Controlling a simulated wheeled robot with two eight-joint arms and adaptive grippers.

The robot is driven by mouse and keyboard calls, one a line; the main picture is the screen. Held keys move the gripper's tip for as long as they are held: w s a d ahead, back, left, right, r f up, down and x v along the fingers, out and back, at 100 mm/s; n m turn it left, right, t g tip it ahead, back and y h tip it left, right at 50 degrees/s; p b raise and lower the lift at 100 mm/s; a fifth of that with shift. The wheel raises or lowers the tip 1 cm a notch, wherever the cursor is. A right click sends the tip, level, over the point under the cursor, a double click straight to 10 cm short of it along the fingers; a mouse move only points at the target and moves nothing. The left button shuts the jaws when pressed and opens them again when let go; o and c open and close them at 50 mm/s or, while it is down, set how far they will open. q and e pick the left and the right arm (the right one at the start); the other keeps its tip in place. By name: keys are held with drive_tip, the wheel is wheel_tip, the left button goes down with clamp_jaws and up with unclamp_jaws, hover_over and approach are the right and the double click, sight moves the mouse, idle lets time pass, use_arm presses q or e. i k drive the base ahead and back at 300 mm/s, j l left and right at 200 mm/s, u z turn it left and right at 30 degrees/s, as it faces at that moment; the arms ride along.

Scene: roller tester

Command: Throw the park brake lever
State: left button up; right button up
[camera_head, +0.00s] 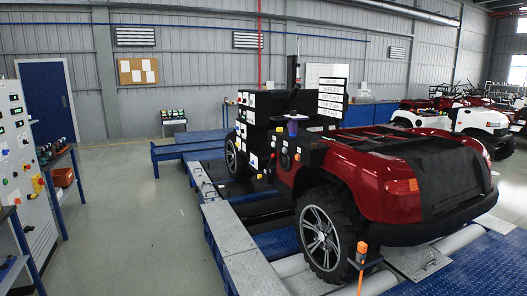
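A red vehicle (362,181) stands on the roller tester (232,236), its rear corner towards me. Black box-like panels with labels and knobs (264,130) cover its front part. A purple part on a pale stem (292,124) stands among these panels. I cannot tell whether any of the small parts there is the park brake lever. Neither of my grippers is in view.
A grey control cabinet (20,170) with buttons and a bench with tools (62,165) stand at the left. An orange-topped post (361,254) stands near the rear wheel (322,236). The grey floor (140,230) between cabinet and tester is clear.

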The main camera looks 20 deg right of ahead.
sight(272, 156)
drive_tip(key=i+j, duration=0.15)
drive_tip(key=i, duration=0.3)
drive_tip(key=i+j, duration=0.1)
drive_tip(key=i, duration=0.35)
drive_tip(key=i+j+z, duration=0.1)
drive_tip(key=i, duration=0.3)
drive_tip(key=i+j, duration=0.2)
drive_tip(key=i, duration=0.25)
drive_tip(key=i+j+z, duration=0.1)
drive_tip(key=i, duration=0.35)
drive_tip(key=i+z, duration=0.1)
drive_tip(key=z, duration=0.35)
drive_tip(key=i+j+z, duration=0.1)
drive_tip(key=z, duration=0.4)
drive_tip(key=j+z, duration=0.15)
drive_tip(key=z, duration=0.3)
drive_tip(key=i+j+z, duration=0.1)
drive_tip(key=z, duration=0.4)
drive_tip(key=i+j+z, duration=0.25)
drive_tip(key=j, duration=0.35)
drive_tip(key=j+z, duration=0.25)
drive_tip(key=j, duration=0.35)
drive_tip(key=i+j+z, duration=0.1)
drive_tip(key=j+z, duration=0.15)
drive_tip(key=j, duration=0.4)
